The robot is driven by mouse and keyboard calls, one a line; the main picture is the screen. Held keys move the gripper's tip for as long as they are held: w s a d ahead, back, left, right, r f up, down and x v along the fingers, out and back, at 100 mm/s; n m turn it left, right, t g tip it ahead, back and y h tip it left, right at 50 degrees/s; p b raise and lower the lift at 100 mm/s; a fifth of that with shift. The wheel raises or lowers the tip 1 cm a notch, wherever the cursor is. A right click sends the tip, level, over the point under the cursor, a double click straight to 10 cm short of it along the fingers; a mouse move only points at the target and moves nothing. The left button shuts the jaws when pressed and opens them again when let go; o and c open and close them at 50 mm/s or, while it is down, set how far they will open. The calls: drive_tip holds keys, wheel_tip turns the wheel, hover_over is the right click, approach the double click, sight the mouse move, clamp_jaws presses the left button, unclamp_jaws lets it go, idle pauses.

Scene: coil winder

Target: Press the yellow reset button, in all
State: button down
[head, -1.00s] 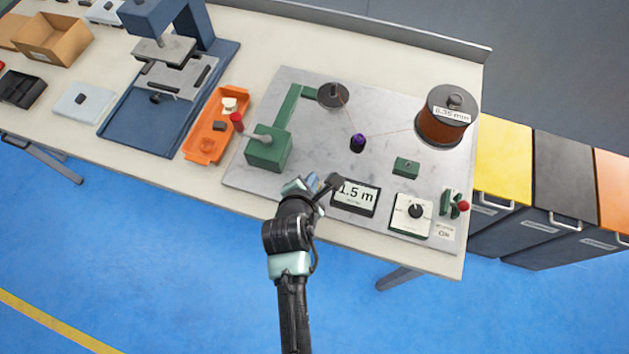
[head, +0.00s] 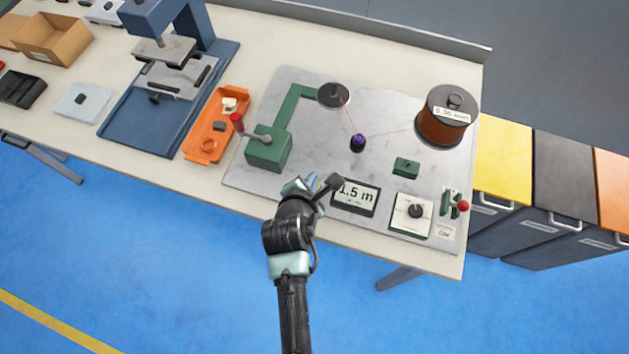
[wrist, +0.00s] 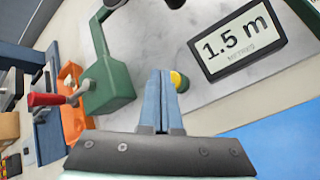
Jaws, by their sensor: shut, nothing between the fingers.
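The yellow reset button (wrist: 178,80) shows in the wrist view as a round yellow cap on a dark base. It lies on the grey plate just left of the display, right beside my fingertips. The fingers partly cover it, and I cannot tell whether they touch it. My gripper (wrist: 160,75) is shut and empty, with its two blue fingers together. In the head view my gripper (head: 312,183) is over the plate's front edge, and my wrist hides the button. The display (head: 355,197) reads 1.5 m.
A green crank block (head: 268,150) with a red-knobbed handle stands left of my gripper. A dial box (head: 411,214) and a red-knobbed lever (head: 462,207) are to the right. A wire spool (head: 443,125) stands behind. An orange tray (head: 204,150) lies further left.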

drive_tip(key=shift+f, duration=0.1)
drive_tip(key=shift+f, duration=0.35)
drive_tip(key=shift+f+b, duration=0.3)
drive_tip(key=shift+f, duration=0.25)
idle(0.6)
drive_tip(key=shift+r, duration=0.1)
drive_tip(key=shift+r+p, duration=0.85)
drive_tip(key=shift+p, duration=0.3)
wheel_tip(320, 180, up, 5)
drive_tip(key=p, duration=0.5)
drive_tip(key=shift+r+p, duration=0.1)
drive_tip(key=shift+p, duration=0.2)
